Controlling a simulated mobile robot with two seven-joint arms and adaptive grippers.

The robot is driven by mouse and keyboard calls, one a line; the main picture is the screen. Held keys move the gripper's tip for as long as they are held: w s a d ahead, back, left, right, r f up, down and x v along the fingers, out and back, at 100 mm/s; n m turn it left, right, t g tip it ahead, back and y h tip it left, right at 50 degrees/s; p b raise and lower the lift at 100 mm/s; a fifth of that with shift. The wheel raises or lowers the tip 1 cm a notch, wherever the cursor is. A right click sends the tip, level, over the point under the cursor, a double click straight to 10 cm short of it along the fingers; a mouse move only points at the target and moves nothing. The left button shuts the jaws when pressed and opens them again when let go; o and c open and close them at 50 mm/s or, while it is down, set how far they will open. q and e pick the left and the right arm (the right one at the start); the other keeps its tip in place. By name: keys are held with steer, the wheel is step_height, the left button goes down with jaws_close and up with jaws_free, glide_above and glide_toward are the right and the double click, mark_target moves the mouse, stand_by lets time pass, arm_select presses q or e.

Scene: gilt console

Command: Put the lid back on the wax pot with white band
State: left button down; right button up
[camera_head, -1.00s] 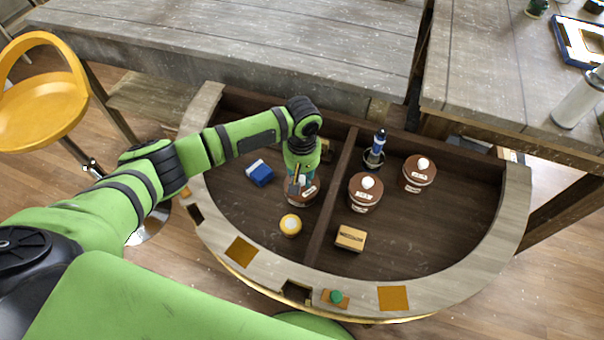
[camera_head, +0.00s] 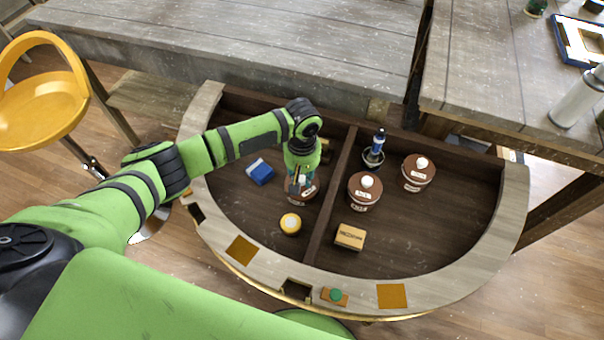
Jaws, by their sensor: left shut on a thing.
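My left gripper (camera_head: 301,181) points down in the left half of the curved tray, shut on what looks like the brown lid of a wax pot (camera_head: 303,195). The fingers cover the lid's knob and much of the pot. I cannot tell whether this lid touches the rim. Two more brown wax pots, a middle pot (camera_head: 364,199) and a right pot (camera_head: 417,181), stand right of the divider with white-knobbed lids on. Pale labels or bands show on the pots, too small to tell apart. My right gripper is not in view.
A wooden divider (camera_head: 329,211) splits the tray. Nearby are a blue block (camera_head: 260,172), a round yellow-and-white tin (camera_head: 290,223), a tan box (camera_head: 350,237) and a blue bottle-like item (camera_head: 377,145) in a dark holder. The tray's right front floor is clear.

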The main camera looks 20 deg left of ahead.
arm_select(q)
steer(key=shift+p, duration=0.45)
stand_by(0.6)
steer(key=shift+c, duration=2.4)
jaws_free()
steer(key=shift+r, duration=0.15)
step_height(320, 180, up, 7)
steer(key=p, duration=0.8)
steer(key=shift+p, duration=0.3)
jaws_close()
